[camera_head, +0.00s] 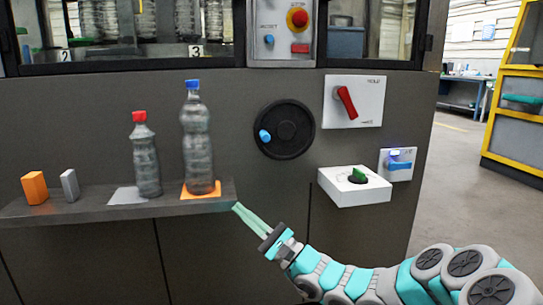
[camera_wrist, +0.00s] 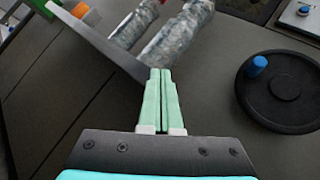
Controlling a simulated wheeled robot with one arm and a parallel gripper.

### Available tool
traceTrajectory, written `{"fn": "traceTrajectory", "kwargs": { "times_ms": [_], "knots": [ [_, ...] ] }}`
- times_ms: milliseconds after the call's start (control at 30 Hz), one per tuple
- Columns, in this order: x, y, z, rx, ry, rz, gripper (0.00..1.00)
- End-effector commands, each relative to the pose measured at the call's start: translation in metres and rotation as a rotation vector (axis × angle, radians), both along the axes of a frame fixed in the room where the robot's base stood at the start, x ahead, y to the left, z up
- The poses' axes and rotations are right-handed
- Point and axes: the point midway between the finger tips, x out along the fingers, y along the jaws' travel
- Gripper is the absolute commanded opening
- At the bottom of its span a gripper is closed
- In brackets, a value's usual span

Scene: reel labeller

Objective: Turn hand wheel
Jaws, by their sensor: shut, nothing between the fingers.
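The hand wheel (camera_head: 291,134) is a black disc on the dark machine front, with a blue knob (camera_head: 265,136) at its left edge. In the wrist view the wheel (camera_wrist: 284,92) is at the right, with its blue knob (camera_wrist: 257,66) at the upper left of the disc. My gripper (camera_head: 238,208) has light green fingers, shut and empty. It is below and to the left of the wheel, close to the right end of the shelf in the picture, and touches neither knob nor wheel. In the wrist view the closed fingertips (camera_wrist: 160,72) point up, left of the wheel.
A shelf (camera_head: 95,208) at left carries a blue-capped bottle (camera_head: 198,140), a red-capped bottle (camera_head: 146,160) and two small blocks. Right of the wheel are a red lever (camera_head: 347,102), a white box with a green knob (camera_head: 357,176) and a blue switch (camera_head: 399,165).

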Motion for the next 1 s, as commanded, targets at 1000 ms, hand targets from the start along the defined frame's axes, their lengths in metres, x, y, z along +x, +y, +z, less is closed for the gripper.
{"fn": "traceTrajectory", "kwargs": {
  "times_ms": [1000],
  "knots": [
    [0.134,-0.066,0.079,0.291,-0.012,-0.366,0.00]
  ]
}}
